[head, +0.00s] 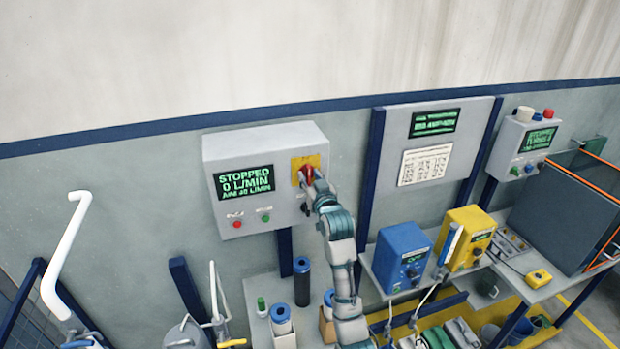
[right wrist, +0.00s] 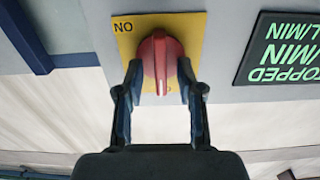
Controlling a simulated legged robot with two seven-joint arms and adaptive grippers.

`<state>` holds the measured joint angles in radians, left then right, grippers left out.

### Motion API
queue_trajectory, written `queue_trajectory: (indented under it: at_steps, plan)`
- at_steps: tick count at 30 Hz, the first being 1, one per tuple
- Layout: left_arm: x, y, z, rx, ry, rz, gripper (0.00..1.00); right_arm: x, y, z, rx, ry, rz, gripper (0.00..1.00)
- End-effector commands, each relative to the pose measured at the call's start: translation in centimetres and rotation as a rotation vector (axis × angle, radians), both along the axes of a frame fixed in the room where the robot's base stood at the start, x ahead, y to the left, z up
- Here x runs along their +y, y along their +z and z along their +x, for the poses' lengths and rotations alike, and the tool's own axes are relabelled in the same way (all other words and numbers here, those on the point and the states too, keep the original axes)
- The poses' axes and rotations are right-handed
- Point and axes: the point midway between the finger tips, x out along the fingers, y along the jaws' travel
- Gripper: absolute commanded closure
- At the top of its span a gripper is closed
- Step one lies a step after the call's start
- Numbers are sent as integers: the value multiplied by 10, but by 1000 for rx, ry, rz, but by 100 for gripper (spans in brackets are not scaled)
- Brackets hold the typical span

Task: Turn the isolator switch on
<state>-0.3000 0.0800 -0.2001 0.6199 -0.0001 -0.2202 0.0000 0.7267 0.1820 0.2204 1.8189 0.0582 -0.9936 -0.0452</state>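The isolator switch is a red rotary knob (right wrist: 160,62) on a yellow plate (right wrist: 193,28), on the front of a grey control box (head: 265,140). In the right wrist view, "ON" shows upside down at the plate's upper left, and the knob's ridge lies up and down in the picture. My right gripper (right wrist: 158,82) has one finger on each side of the knob; small gaps seem to show, and I cannot tell if either finger touches. In the head view, my right gripper (head: 308,180) covers part of the knob. The box display (head: 244,180) reads "STOPPED 0 L/MIN". My left gripper is not in view.
A red button (head: 237,224) and a green button (head: 265,218) sit low on the box. A white bent pipe (head: 66,245) stands at the left. Blue (head: 400,256) and yellow (head: 465,236) units stand on a bench at the right. The wall above the box is clear.

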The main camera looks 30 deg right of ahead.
Motion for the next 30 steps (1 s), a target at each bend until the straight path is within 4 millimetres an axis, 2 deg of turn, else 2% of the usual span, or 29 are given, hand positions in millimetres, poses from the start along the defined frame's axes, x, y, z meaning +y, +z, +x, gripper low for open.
queue_trajectory:
  at_steps: [1,4,17,23,30]
  plan:
    - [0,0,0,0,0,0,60,0,0,0,0,0,0,75]
    - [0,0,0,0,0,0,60,0,0,0,1,0,0,100]
    - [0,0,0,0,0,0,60,0,0,0,-8,0,36,100]
    - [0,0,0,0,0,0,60,-1,-1,0,-31,0,138,100]
    - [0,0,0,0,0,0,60,-2,-1,-1,-79,0,339,100]
